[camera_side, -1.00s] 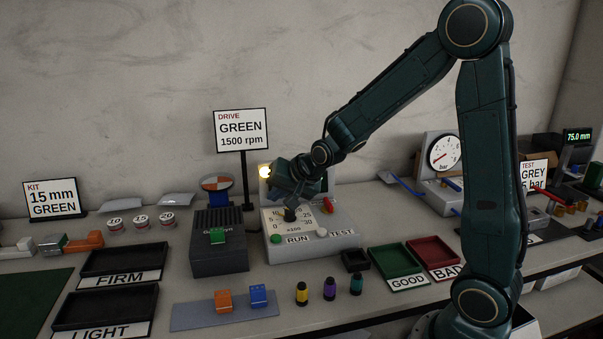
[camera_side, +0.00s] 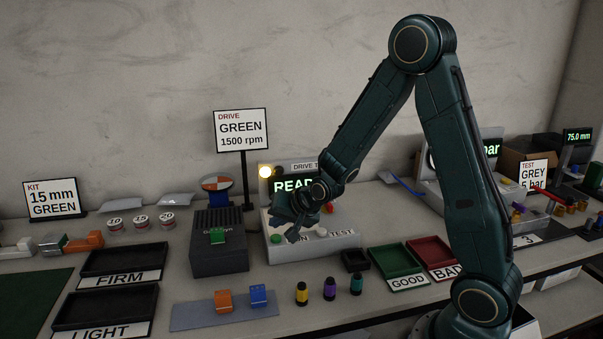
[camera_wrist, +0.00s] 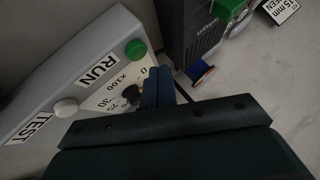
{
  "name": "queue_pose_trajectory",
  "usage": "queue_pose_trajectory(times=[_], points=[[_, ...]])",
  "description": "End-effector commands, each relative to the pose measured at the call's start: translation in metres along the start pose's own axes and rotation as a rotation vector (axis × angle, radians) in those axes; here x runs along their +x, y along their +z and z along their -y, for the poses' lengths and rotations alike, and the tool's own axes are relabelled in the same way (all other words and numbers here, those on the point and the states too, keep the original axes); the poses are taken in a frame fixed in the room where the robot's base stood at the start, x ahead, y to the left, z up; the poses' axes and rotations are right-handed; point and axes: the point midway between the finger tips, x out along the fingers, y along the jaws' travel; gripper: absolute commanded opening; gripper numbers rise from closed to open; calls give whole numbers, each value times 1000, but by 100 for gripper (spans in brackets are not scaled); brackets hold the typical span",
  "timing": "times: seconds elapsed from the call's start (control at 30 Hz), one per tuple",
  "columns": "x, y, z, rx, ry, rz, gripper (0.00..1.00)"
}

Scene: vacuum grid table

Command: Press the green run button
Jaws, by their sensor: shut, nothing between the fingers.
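The green run button (camera_side: 276,239) is a small round cap at the front left of the grey drive test box (camera_side: 342,247). It also shows in the wrist view (camera_wrist: 135,49), beside the RUN label. My gripper (camera_side: 292,236) is shut and empty, tilted low over the front of the box. In the side view it is just right of the green button and covers part of the dial and RUN label. In the wrist view its fingertips (camera_wrist: 158,75) are close to the button, with no contact visible.
The white test button (camera_side: 321,232) is right of my gripper, and a red knob (camera_side: 328,207) is behind it. A dark slotted fixture (camera_side: 220,255) with a green block stands left of the box. The lit display (camera_side: 290,185) is partly hidden by my gripper.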

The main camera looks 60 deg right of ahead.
Motion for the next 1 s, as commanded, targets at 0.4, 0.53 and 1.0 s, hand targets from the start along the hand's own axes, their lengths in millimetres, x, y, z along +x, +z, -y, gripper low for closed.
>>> queue_pose_trajectory(times=[0.4, 0.53, 1.0], points=[[9, 7, -7, 0, 0, -1, 0], [9, 6, -6, 0, 0, -1, 0], [8, 6, -6, 0, 0, -1, 0]])
